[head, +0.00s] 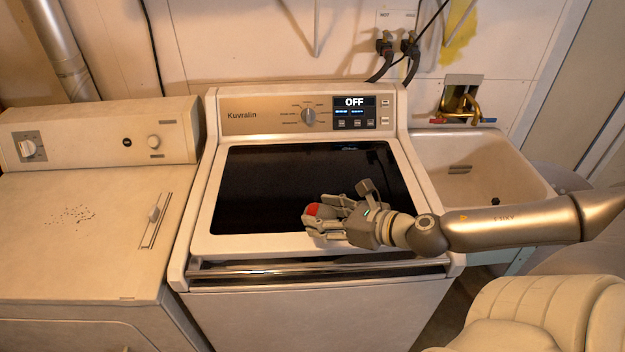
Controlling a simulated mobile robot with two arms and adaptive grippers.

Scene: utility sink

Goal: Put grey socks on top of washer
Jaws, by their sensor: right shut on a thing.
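The washer (228,172) stands in the middle with a dark glass lid on top, a knob and a display reading "OFF". My right gripper (320,222) reaches in from the right, over the front part of the lid. It is shut on a small bundle with a red patch (313,209), which I take to be the grey socks; the fingers hide most of it. I cannot tell whether the bundle touches the lid. My left gripper is not in view.
A second appliance (90,240) with a flat top and dark specks stands at the left. A utility sink (480,165) with a brass tap (462,108) is at the right. Hoses (400,55) run behind the washer. The rest of the lid is clear.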

